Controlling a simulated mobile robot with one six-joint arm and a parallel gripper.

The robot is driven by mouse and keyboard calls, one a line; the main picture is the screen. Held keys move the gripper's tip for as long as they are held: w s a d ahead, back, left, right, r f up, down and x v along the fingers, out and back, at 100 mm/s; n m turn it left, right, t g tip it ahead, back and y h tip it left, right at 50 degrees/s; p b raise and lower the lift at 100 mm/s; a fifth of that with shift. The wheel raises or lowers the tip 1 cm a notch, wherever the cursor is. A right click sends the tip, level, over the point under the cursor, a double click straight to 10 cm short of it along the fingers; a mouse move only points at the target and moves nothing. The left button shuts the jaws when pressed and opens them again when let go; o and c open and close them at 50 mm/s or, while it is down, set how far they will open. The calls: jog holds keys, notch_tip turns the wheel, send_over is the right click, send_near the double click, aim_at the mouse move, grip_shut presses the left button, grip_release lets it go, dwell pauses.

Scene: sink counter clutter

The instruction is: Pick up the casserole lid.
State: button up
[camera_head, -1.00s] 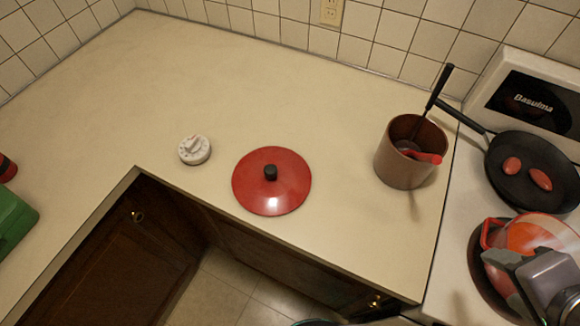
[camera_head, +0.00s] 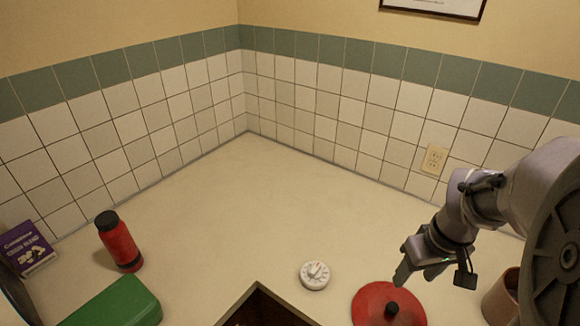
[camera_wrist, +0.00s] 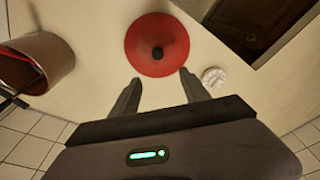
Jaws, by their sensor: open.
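The casserole lid is a round red disc with a black knob. In the head view the lid (camera_head: 370,304) lies on the counter at the bottom edge, partly cut off. In the wrist view the lid (camera_wrist: 140,40) lies beyond my fingertips, with its knob showing. My gripper (camera_head: 418,272) is above the counter near the lid in the head view. In the wrist view my gripper (camera_wrist: 158,84) is open and empty, its two fingers apart and pointing toward the lid. The gap between fingertips and lid is hard to judge.
A white dial timer (camera_head: 315,274) sits left of the lid. A brown utensil pot (camera_wrist: 40,62) stands on the lid's other side. A red bottle (camera_head: 119,243), green box (camera_head: 118,304) and purple box (camera_head: 27,248) are at left. The counter's back corner is clear.

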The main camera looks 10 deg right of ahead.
jog(key=b, duration=0.4)
send_over(393, 307)
jog(key=s, duration=0.1)
notch_tip(393, 307, down, 11)
jog(key=shift+f, duration=0.1)
jog(key=f+b, duration=0.1)
jog(key=f, duration=0.1)
jog(key=f+b, duration=0.1)
jog(key=w+f, duration=0.1)
jog(key=f, duration=0.1)
jog(key=shift+f+b, duration=0.35)
jog(key=shift+b, duration=0.05)
jog(key=shift+r, duration=0.2)
grip_shut()
